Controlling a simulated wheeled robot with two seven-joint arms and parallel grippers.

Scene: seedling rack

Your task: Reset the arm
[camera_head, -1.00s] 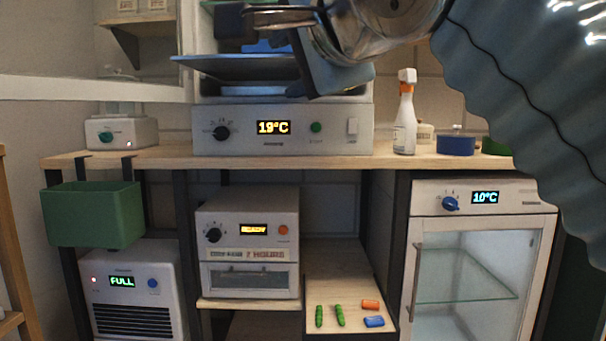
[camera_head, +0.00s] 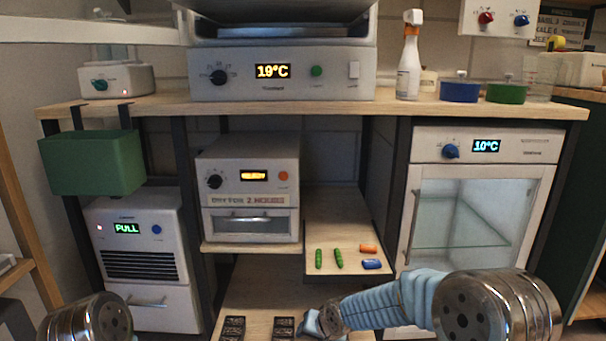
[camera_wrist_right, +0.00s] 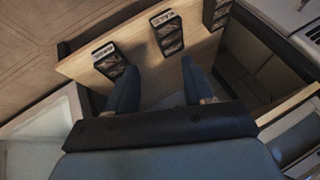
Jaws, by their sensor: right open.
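My right gripper (camera_wrist_right: 160,88) shows in the right wrist view with its two blue-grey fingers apart and nothing between them. It is over the low wooden shelf, close to the dark trays. In the head view my right arm comes in low from the right, and its hand (camera_head: 314,322) is beside the dark trays at the bottom edge. Only a metal joint of my left arm shows at the lower left; my left gripper is outside the picture.
Dark trays (camera_head: 284,327) stand on the low shelf (camera_head: 258,300). Above it, a small shelf (camera_head: 340,225) holds green, orange and blue pieces. A glass-door cabinet (camera_head: 470,215) stands right, an oven-like unit (camera_head: 249,185) left. A green bin (camera_head: 93,163) hangs from the counter (camera_head: 160,105).

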